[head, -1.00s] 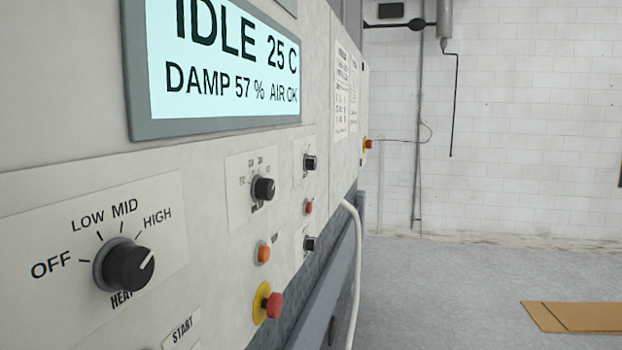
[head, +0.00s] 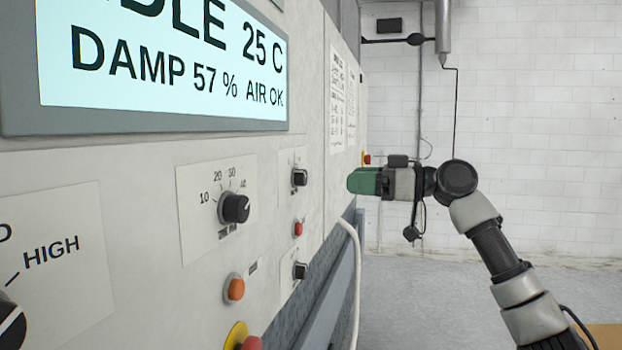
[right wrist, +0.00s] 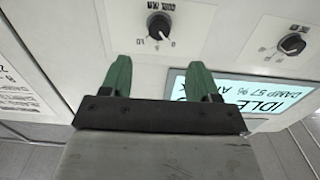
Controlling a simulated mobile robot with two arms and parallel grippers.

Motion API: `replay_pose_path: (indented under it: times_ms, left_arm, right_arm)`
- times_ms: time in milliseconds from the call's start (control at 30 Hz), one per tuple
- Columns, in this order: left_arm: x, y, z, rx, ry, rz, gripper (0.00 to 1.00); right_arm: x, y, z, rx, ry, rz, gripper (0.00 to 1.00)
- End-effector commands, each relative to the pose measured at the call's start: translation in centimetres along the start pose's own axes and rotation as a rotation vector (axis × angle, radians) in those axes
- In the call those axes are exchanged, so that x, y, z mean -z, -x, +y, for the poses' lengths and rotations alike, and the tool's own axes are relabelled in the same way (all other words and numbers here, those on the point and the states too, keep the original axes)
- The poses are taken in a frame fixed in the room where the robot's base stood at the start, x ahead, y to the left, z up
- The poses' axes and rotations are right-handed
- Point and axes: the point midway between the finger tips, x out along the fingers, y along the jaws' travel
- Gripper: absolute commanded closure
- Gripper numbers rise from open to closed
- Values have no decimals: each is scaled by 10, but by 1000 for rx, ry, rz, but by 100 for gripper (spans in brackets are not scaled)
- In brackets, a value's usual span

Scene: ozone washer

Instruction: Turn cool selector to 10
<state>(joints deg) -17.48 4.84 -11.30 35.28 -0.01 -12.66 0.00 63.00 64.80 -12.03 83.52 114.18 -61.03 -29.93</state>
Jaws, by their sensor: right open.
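The display (head: 165,65) is above the knobs. Smaller knobs (head: 299,178) (head: 300,270), a red button (head: 298,229) and an orange button (head: 234,288) are close by. A red stop button (head: 250,343) is lower. A white hose (head: 355,270) hangs right. Open floor lies right.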

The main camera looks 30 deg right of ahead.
Motion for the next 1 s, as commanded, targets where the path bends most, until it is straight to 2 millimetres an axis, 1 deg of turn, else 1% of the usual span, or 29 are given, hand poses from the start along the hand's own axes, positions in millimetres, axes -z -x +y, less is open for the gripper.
replay_pose_path:
  times_ms: [33, 300, 500, 667, 900, 933, 1000]
  left_arm:
    - [2, 8, 0, 0, 0, 1, 100]
    - [10, 32, 2, -3, -1, 12, 100]
    - [11, 43, 3, -5, -2, 13, 100]
    - [11, 45, 3, -6, -2, 13, 100]
    - [11, 44, 4, -6, -2, 13, 100]
    - [11, 44, 4, -6, -2, 13, 100]
    - [11, 44, 4, -6, -2, 13, 100]
  right_arm:
    - [4, -9, 0, 2, -1, 0, 39]
    - [4, -61, 1, 0, -3, 0, 39]
    - [2, -88, 1, -1, -4, 1, 39]
    - [0, -96, 1, -3, -3, 0, 39]
    - [-1, -97, 1, -4, -2, 1, 39]
    - [-1, -97, 1, -4, -3, 1, 40]
    - [-1, -97, 1, -4, -3, 1, 51]
